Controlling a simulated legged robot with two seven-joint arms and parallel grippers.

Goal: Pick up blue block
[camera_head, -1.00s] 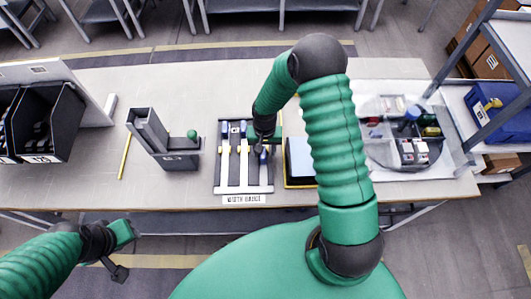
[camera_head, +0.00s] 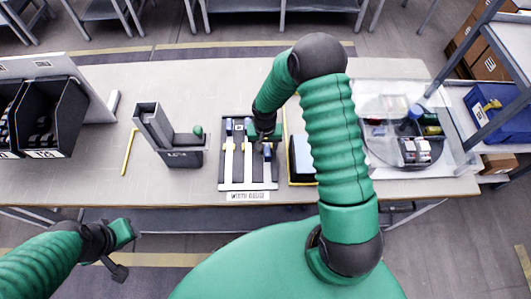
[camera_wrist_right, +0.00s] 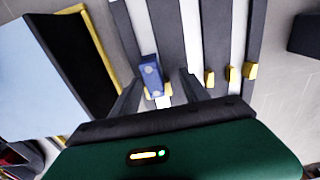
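A blue block (camera_head: 267,153) sits on the right-hand white strip of the dark width gauge (camera_head: 248,186). In the right wrist view the blue block (camera_wrist_right: 151,75) stands between the two dark fingers of my right gripper (camera_wrist_right: 160,90), nearer the left finger. A gap shows between the block and the right finger. The right gripper (camera_head: 266,137) is open, just above the gauge, and my arm partly covers it in the head view. My left gripper (camera_head: 121,250) is at lower left, in front of the table and away from the block; its finger opening is unclear.
Another blue piece (camera_head: 229,124) is at the gauge's back left. Yellow pieces (camera_wrist_right: 230,73) stand along the gauge slots. A grey stand with a green knob (camera_head: 198,131) is to the left. A yellow-edged box (camera_head: 302,158) is close on the right. Black bins (camera_head: 48,120) stand far left.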

